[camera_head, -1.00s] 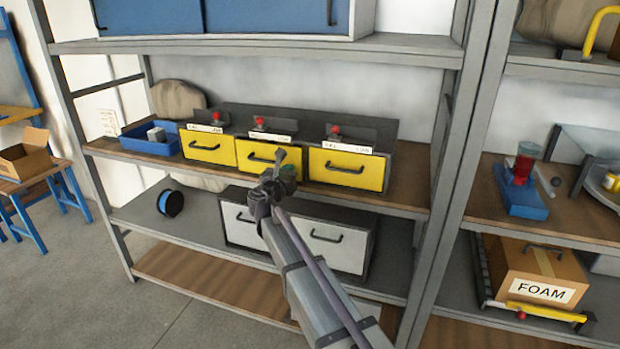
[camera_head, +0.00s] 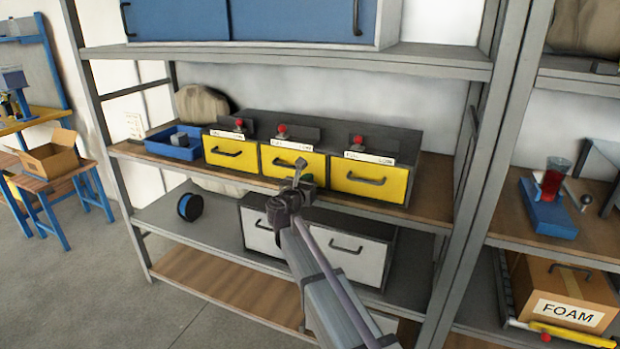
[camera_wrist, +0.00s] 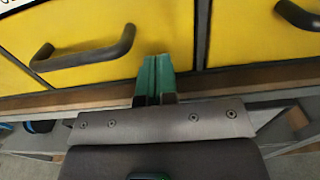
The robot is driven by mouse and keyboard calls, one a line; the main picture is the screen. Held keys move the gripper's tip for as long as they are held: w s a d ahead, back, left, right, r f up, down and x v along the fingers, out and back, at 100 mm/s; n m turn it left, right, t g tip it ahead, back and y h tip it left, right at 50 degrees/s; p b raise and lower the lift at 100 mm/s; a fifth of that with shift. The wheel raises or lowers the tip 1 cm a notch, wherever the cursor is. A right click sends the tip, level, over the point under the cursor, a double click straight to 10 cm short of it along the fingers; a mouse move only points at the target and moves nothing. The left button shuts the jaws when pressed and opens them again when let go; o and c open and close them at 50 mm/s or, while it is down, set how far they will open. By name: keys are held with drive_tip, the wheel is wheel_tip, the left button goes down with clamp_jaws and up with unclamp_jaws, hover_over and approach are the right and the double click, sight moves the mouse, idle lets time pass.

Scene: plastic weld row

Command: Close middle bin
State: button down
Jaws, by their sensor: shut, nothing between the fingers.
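The middle bin is the yellow drawer (camera_head: 270,157) at the centre of a row of three on the shelf. Its front looks roughly level with its neighbours, with a dark bar handle. It also shows in the wrist view as the yellow panel (camera_wrist: 110,76) with its handle (camera_wrist: 85,52). My gripper (camera_head: 301,168) is in front of this bin, toward its right side. In the wrist view its green fingers (camera_wrist: 154,76) are shut together and empty, right of the handle and low on the front. I cannot tell whether they touch it.
A left yellow bin (camera_head: 222,152) and a right yellow bin (camera_head: 350,178) flank it. A blue tray (camera_head: 165,149) stands at the far left of the shelf. White drawers (camera_head: 360,262) are below. A grey post (camera_head: 490,150) rises at the right.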

drive_tip(key=v, duration=1.2)
drive_tip(key=s+d+f+m+g+y, duration=0.2)
drive_tip(key=s+d+f+m+g, duration=0.35)
drive_tip(key=s+m, duration=0.4)
drive_tip(key=s+d+f+m+g+y, duration=0.3)
drive_tip(key=s+d+f+m+g, duration=0.25)
drive_tip(key=s+m, duration=0.4)
drive_tip(key=s+d+f+m+g+y, duration=0.2)
drive_tip(key=s+d+f+m+g, duration=0.45)
drive_tip(key=m, duration=0.45)
drive_tip(key=d+r+p, duration=0.2)
drive_tip(key=r+p, duration=0.7)
drive_tip(key=s+d+r+m+t+p, duration=0.1)
drive_tip(key=d+r+p, duration=0.1)
drive_tip(key=r+p, duration=0.7)
drive_tip(key=shift+s+r, duration=0.3)
drive_tip(key=shift+r, duration=0.05)
